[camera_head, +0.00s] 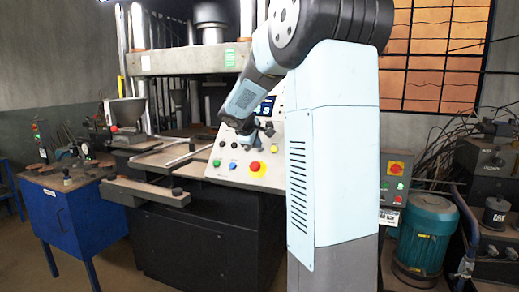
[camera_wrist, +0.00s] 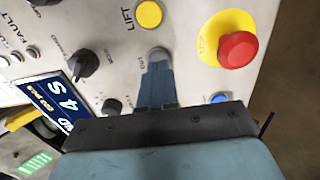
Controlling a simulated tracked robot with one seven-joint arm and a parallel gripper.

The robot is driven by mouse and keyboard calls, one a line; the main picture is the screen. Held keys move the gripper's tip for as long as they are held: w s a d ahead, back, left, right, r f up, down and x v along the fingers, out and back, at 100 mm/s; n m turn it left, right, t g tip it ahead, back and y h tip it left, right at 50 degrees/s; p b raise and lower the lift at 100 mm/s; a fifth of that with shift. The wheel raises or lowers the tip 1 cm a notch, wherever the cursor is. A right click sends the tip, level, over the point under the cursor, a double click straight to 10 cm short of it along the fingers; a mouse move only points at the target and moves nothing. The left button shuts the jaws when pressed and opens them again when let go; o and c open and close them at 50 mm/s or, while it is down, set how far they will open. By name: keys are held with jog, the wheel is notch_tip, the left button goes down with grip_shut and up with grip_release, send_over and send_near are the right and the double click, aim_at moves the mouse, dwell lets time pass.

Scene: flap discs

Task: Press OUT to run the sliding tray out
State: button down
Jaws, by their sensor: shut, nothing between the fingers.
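The sloped control panel (camera_head: 225,172) stands on the black machine base. In the wrist view, a pale round button (camera_wrist: 157,52) has a small label beside it that seems to read OUT. My gripper (camera_wrist: 157,66) is shut and empty, its fingertips at the lower edge of this button and partly covering it. I cannot tell whether they touch it. In the head view my gripper (camera_head: 246,142) is small and dark in front of the panel. A flat bed with light rails (camera_head: 165,157), perhaps the sliding tray, lies left of the panel.
A red mushroom button on a yellow collar (camera_wrist: 237,50) is right of my fingers. A yellow LIFT button (camera_wrist: 149,14), a blue button (camera_wrist: 219,98) and a black knob (camera_wrist: 83,65) are close by. A blue cabinet (camera_head: 70,215) stands at the left.

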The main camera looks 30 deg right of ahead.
jog(key=shift+x, duration=0.95)
dwell(0.9)
jog(key=v, duration=0.8)
dwell(0.8)
jog(key=shift+a, duration=0.1)
jog(key=s+a+f+m+y, duration=0.2)
jog(key=s+a, duration=0.4)
jog(key=s, duration=0.4)
jog(key=s+a+f+m+y, duration=0.3)
jog(key=s+a, duration=0.3)
jog(key=s, duration=0.5)
jog(key=s+a+f+m+y, duration=0.2)
jog(key=s+a, duration=0.5)
jog(key=s, duration=0.4)
jog(key=shift+s+f+m+g+y, duration=0.25)
jog(key=shift+m+g+y, duration=0.05)
jog(key=shift+y, duration=0.1)
